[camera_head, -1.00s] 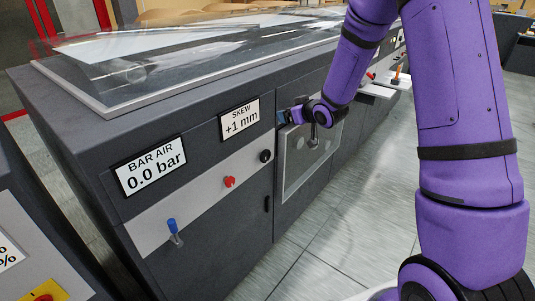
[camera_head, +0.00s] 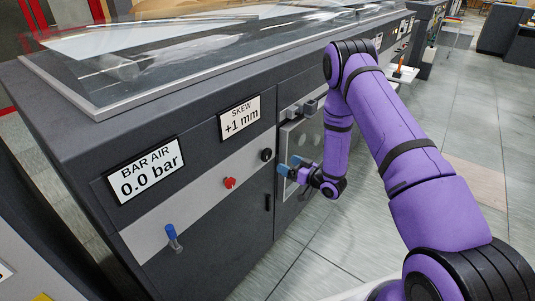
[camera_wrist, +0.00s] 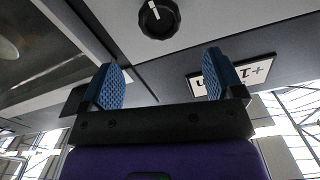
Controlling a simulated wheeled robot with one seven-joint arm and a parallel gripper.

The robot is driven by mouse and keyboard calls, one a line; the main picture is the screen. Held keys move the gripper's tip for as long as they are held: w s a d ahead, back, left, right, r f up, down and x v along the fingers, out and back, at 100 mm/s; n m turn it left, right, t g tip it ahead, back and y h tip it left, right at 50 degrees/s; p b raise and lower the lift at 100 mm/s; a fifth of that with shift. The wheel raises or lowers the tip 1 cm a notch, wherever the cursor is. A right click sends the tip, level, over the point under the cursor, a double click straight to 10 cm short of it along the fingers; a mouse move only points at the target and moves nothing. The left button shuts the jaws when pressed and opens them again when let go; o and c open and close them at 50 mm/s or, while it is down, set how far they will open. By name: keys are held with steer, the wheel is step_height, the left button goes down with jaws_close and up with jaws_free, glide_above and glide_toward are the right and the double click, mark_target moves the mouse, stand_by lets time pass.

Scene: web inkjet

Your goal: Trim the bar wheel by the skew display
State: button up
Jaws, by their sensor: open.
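The skew display (camera_head: 240,118) is a white plate reading "+1 mm" on the dark cabinet front. It shows upside down and cut off in the wrist view (camera_wrist: 236,77). A small round black knob (camera_head: 267,154) sits on the grey strip below it and to its right; it looks like the bar wheel. In the wrist view the knob (camera_wrist: 158,17) has a white mark and lies beyond the fingertips, near the top edge. My gripper (camera_head: 289,166) is just right of and slightly below the knob. Its blue fingers (camera_wrist: 162,82) are apart, with nothing between them.
The bar air display (camera_head: 148,171) reads "0.0 bar". A red knob (camera_head: 229,183) and a blue-handled lever (camera_head: 173,236) sit on the same strip. A framed panel (camera_head: 306,145) with a bracket is behind my wrist. A small shelf (camera_head: 403,74) juts out farther along. The floor alongside is clear.

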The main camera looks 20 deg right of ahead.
mark_target(268, 155)
steer(key=x, duration=1)
steer(key=shift+w+a, duration=0.2)
steer(key=shift+w, duration=0.1)
steer(key=c, duration=0.9)
